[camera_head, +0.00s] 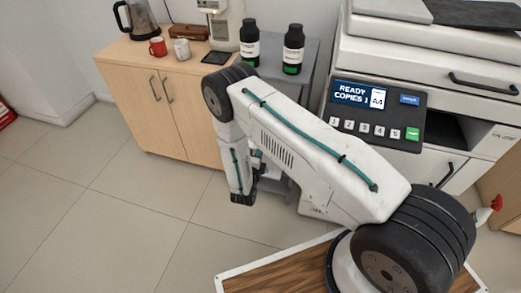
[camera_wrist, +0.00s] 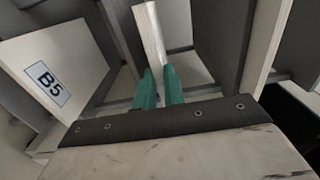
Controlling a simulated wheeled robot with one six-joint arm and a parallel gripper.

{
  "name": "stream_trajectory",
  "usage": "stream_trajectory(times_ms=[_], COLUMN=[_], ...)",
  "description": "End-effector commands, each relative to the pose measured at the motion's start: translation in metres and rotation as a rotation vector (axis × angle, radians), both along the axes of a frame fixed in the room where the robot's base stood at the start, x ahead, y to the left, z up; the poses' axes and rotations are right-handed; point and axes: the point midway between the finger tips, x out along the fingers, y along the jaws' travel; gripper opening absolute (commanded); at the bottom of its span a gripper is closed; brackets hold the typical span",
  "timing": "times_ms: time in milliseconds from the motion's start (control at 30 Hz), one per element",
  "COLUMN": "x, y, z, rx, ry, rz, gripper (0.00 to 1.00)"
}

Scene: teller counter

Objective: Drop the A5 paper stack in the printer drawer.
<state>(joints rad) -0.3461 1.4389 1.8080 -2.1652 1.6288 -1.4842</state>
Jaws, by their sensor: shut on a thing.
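My gripper (camera_wrist: 158,88) has green fingers, shut on a pale, narrow paper stack (camera_wrist: 150,35) seen nearly edge-on in the wrist view. No size label shows on this stack. In the head view my arm reaches down beside the grey shelf unit, and my fingers and the held stack cannot be made out there. The printer (camera_head: 375,110) stands at the right, its screen reading "READY COPIES 1 A4". A white lower front (camera_head: 450,165) with a dark handle shows on it, partly behind my arm. I cannot tell whether any drawer is open.
A white piece labelled B5 (camera_wrist: 48,82) stands left of my fingers among grey dividers. The grey shelf unit (camera_head: 313,60) carries two dark bottles (camera_head: 292,50). A wooden cabinet (camera_head: 150,90) with mugs and coffee things stands left. The tiled floor (camera_head: 110,220) is clear.

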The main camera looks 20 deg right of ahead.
Motion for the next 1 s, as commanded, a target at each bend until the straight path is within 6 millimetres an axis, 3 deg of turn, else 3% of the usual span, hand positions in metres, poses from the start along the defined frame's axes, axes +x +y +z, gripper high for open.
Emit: stream_trajectory(times_ms=[700,1000], x=[-0.081,-0.091], y=[0.061,0.066], z=[0.037,0.041], rx=[0.0,0.0], ry=[-0.002,-0.002], rz=[0.003,-0.001], gripper=[0.0,0.0])
